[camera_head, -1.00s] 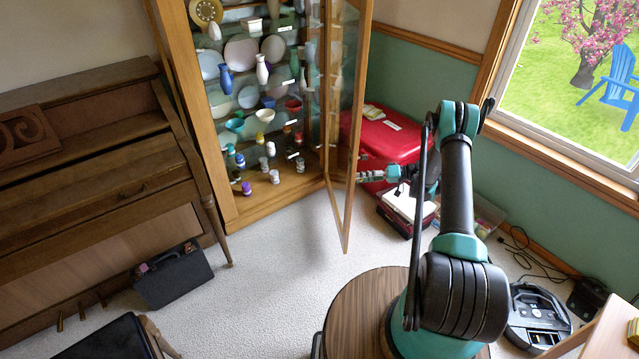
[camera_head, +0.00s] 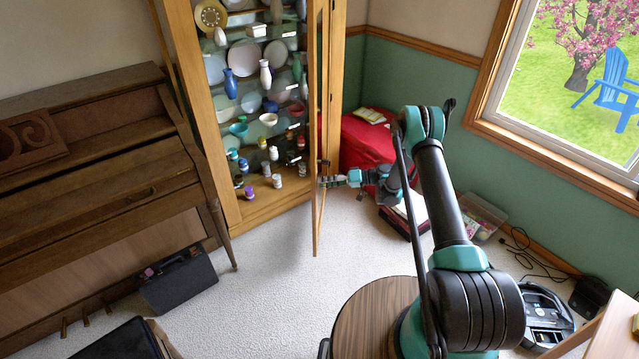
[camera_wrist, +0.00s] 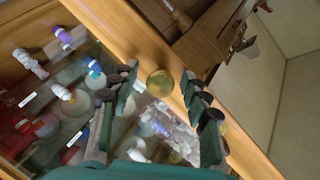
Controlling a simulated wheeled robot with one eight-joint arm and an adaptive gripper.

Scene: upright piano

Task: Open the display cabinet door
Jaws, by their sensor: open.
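The display cabinet (camera_head: 222,110) stands at the back with its glass door (camera_head: 315,215) swung out into the room. The door is seen almost edge-on from the head. My gripper (camera_head: 328,181) is at the right side of the door, close against it; I cannot tell from the head view whether it touches. In the wrist view, my gripper (camera_wrist: 160,103) is open, its fingers apart. A round brass-coloured knob (camera_wrist: 160,83) shows between the fingers, beside a diagonal wooden frame strip (camera_wrist: 140,45). Nothing is seen gripped.
A red case (camera_head: 365,145) lies right of the door, behind my arm. The piano (camera_head: 100,190) stands at left with a black case (camera_head: 178,280) before it. Carpet in front of the door is clear.

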